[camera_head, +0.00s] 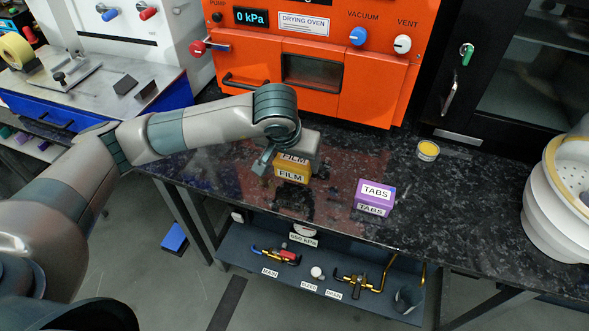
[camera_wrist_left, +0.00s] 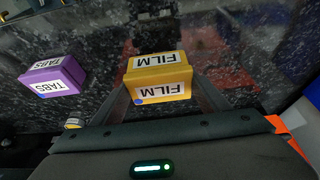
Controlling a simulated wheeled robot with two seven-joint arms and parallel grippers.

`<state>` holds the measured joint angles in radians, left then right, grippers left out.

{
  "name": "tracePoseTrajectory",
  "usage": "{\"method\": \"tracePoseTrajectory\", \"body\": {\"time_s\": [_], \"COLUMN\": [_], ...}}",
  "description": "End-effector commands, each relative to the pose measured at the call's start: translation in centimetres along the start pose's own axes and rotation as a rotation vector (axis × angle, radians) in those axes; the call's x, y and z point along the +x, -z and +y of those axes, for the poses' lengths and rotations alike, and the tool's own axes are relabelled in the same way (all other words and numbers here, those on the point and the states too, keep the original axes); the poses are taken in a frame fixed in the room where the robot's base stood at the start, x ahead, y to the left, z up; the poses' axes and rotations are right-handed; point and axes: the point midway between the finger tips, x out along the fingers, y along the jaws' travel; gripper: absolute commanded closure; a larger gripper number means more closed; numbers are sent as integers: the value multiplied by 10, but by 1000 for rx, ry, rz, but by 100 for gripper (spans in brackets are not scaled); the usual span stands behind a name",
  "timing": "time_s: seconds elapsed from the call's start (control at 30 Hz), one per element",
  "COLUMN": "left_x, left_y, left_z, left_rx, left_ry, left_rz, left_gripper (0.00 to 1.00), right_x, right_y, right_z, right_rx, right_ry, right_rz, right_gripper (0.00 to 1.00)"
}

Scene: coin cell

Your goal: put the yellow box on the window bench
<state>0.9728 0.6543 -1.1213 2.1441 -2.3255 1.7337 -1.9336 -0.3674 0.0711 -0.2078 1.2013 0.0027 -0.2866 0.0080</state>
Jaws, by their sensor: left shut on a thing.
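The yellow box (camera_head: 291,173), labelled FILM, is on or just above the black speckled bench (camera_head: 330,217), in front of the orange drying oven. My left gripper (camera_head: 268,158) reaches it from behind and is shut on it. In the left wrist view the yellow box (camera_wrist_left: 160,78) sits between the two fingers (camera_wrist_left: 160,98). I cannot tell whether the box still touches the bench top. My right gripper is in neither view.
A purple TABS box (camera_head: 375,197) stands to the right of the yellow box. A small yellow-lidded jar (camera_head: 428,150) is further back right. The orange drying oven (camera_head: 335,90) rises behind. A white round vessel (camera_head: 560,200) is at the right edge.

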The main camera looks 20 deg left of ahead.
Motion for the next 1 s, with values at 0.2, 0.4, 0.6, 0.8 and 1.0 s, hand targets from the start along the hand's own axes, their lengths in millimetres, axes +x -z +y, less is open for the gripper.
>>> {"method": "tracePoseTrajectory", "body": {"time_s": [0.2,0.4,0.6,0.8,1.0], "left_x": [17,34,36,38,38], "left_y": [-9,-15,-15,-16,-16], "left_z": [0,0,0,0,0], "left_rx": [0,0,0,0,0], "left_ry": [0,-1,-1,0,0], "left_rz": [-5,-2,0,0,-1], "left_gripper": [56,56,56,56,24], "right_x": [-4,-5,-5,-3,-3], "right_y": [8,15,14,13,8], "right_z": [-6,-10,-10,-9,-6], "right_rx": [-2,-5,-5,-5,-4], "right_ry": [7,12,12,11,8], "right_rz": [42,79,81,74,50], "right_gripper": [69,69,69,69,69]}}
